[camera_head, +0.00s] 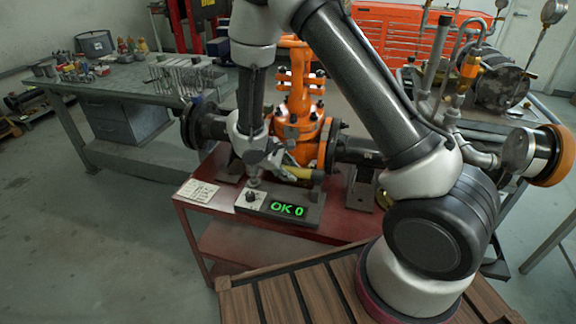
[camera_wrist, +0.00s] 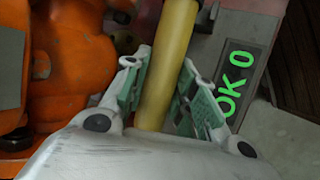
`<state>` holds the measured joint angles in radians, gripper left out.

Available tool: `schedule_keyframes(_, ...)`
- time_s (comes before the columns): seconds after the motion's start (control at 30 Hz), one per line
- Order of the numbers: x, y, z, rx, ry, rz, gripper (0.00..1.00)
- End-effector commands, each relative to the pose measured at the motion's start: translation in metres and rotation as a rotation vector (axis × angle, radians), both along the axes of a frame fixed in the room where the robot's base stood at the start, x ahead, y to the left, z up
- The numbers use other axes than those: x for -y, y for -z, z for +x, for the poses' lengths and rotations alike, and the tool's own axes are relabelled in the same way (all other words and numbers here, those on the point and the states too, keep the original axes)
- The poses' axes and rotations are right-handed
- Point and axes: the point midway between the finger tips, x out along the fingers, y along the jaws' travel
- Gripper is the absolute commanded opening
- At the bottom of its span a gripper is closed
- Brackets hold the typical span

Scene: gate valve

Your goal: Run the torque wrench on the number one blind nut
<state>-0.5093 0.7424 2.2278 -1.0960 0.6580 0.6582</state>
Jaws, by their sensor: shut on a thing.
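The orange gate valve (camera_head: 302,98) stands on a red bench, with dark pipe flanges on both sides. In the wrist view, its orange body (camera_wrist: 68,62) fills the left side. My gripper (camera_wrist: 163,82) is shut on the yellow handle of the torque wrench (camera_wrist: 168,50), with green pads on either side of it. In the head view, the yellow handle (camera_head: 302,173) shows beside my gripper (camera_head: 272,160), low in front of the valve. The wrench's head is hidden, and I cannot make out the number one blind nut.
A dark box with a green "OK 0" display (camera_head: 287,209) sits close below the wrench, on the red bench (camera_head: 205,215). A paper card (camera_head: 197,191) lies left of it. A grey workbench (camera_head: 120,82) with tools stands at left; pipework stands at right.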

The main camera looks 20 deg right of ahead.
Motion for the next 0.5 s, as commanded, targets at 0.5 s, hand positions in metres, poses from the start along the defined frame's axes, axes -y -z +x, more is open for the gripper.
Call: schedule_keyframes(0.5,0.0,0.033,0.0,0.0,0.001,-0.001,0.0)
